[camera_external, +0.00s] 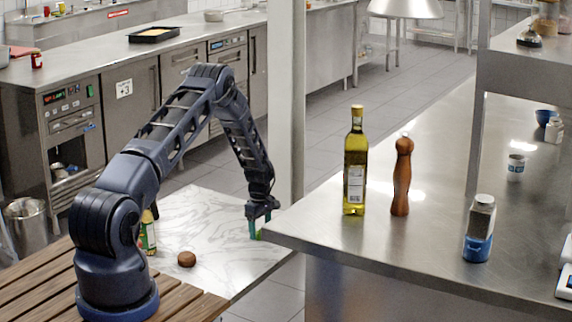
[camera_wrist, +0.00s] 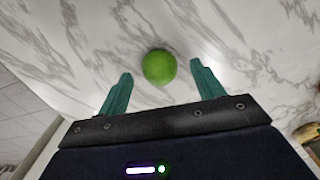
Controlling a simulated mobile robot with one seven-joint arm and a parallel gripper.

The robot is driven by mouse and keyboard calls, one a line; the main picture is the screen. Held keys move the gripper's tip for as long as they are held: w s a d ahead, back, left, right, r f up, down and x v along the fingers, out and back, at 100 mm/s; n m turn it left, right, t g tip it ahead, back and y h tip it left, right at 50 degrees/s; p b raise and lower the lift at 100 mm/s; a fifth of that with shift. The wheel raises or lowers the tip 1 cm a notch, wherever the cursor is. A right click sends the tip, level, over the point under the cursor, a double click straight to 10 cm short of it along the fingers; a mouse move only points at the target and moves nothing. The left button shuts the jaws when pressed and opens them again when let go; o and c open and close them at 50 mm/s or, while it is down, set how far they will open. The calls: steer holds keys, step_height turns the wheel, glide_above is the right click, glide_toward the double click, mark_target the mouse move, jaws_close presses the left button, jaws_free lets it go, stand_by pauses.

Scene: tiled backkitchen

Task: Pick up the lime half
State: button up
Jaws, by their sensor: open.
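The lime half (camera_wrist: 158,67) shows as a round green shape on white marble in the wrist view. I see its domed green side and no cut face. My gripper (camera_wrist: 160,73) has its two teal fingers spread, with the lime between and slightly beyond the tips; I see no contact. In the external view, my gripper (camera_external: 257,229) points down over the right part of the marble tabletop (camera_external: 205,220). The lime is hard to tell from the green fingers there.
A brown round item (camera_external: 186,259) and a partly hidden labelled bottle (camera_external: 147,235) stand on the marble near my arm's base. The steel counter (camera_external: 430,240) edge is close right of my gripper, bearing an oil bottle (camera_external: 355,165) and wooden mill (camera_external: 402,180).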

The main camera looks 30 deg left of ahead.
steer(key=shift+f, duration=0.45)
steer(key=c, duration=1.1)
steer(key=shift+o, duration=0.2)
steer(key=shift+r, duration=0.1)
